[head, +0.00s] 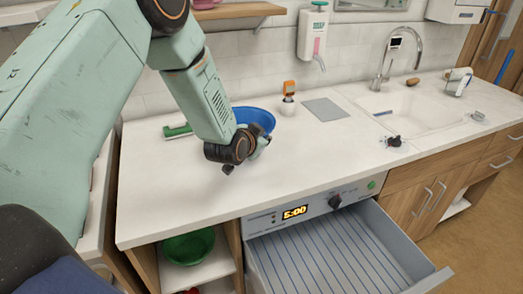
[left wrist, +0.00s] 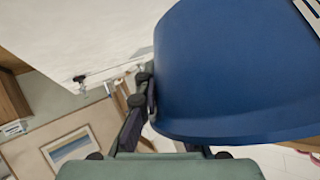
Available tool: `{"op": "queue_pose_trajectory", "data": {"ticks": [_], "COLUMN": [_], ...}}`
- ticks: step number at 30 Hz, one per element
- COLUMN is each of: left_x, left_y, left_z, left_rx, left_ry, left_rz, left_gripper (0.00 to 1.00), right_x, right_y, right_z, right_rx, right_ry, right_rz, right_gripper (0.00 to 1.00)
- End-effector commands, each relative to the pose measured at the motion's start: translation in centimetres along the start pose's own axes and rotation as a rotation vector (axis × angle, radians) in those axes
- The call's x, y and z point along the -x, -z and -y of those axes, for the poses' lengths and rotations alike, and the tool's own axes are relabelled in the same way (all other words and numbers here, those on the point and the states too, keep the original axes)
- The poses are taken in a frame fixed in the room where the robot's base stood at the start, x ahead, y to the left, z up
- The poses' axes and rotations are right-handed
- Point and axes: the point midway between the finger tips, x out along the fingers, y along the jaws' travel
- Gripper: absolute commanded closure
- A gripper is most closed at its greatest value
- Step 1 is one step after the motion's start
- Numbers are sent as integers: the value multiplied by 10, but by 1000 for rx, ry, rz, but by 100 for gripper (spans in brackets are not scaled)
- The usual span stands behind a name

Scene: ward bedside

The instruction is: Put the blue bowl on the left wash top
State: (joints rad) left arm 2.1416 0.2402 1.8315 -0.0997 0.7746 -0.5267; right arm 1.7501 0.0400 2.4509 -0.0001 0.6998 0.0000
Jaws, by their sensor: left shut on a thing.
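The blue bowl (head: 256,115) is at the left part of the white wash top (head: 160,190), partly hidden behind my left gripper (head: 258,147). My left gripper is shut on the bowl's near side. In the left wrist view the bowl (left wrist: 235,75) fills the upper right, with its wall at the dark fingers (left wrist: 145,105). I cannot tell whether the bowl touches the top or is held just above it. My right gripper is not in view.
A green-handled item (head: 177,131) lies left of the bowl. An orange-topped item (head: 289,90) and a grey plate (head: 325,109) are to its right, before the sink (head: 415,108). An open drawer (head: 335,255) juts out below. A green bowl (head: 188,247) is on the shelf.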

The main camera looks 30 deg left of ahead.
Motion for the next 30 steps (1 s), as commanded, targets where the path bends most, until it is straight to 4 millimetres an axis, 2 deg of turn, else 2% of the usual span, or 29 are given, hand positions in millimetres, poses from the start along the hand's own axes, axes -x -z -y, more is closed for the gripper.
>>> {"op": "queue_pose_trajectory", "data": {"ticks": [13, 24, 25, 30], "left_x": [-26, -31, -31, -31], "left_y": [-42, -44, -44, -44], "left_z": [-19, -20, -20, -20], "left_rx": [-3, -2, -2, -1], "left_ry": [-1, 0, -1, -1], "left_rz": [-2, -3, -2, -2], "left_gripper": [100, 100, 91, 76], "right_x": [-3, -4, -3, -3], "right_y": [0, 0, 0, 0], "right_z": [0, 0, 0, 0], "right_rx": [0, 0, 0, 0], "right_ry": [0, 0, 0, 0], "right_rz": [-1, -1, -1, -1], "right_gripper": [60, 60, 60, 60]}}
